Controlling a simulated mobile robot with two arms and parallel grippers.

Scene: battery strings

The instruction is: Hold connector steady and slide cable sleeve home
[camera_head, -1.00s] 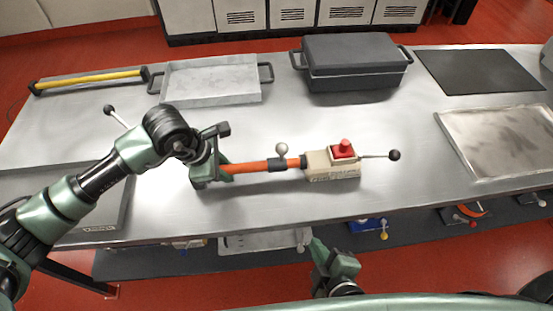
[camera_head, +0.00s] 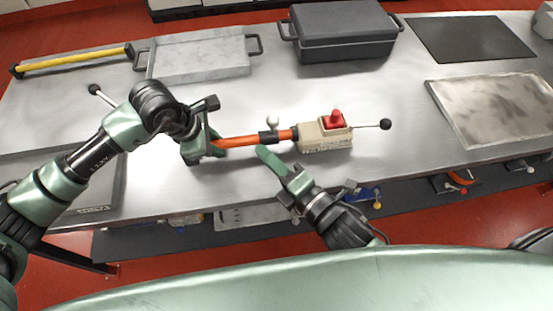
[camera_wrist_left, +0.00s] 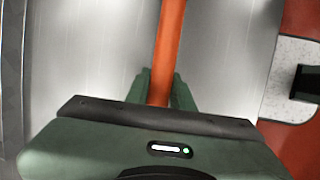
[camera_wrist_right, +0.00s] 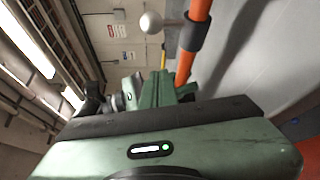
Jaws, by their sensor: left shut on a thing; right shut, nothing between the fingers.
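The orange cable (camera_head: 240,141) runs into the left end of a beige connector block (camera_head: 318,140) with a red button (camera_head: 336,120) on top. A dark collar, seemingly the sleeve (camera_head: 268,138), sits around the cable just left of the block and carries a pale ball knob (camera_head: 272,122). My left gripper (camera_head: 212,145) is shut on the cable's left part; the left wrist view shows the cable (camera_wrist_left: 169,50) between the fingers. My right gripper (camera_head: 268,157) is shut and empty, just in front of the cable. The right wrist view shows the sleeve (camera_wrist_right: 193,35) beyond its fingers.
A black-knobbed lever (camera_head: 370,125) sticks out right of the block. Behind are a pale tray (camera_head: 198,56), a dark lidded box (camera_head: 345,30) and a yellow bar (camera_head: 72,61). A metal plate (camera_head: 495,105) lies right. The table's middle right is clear.

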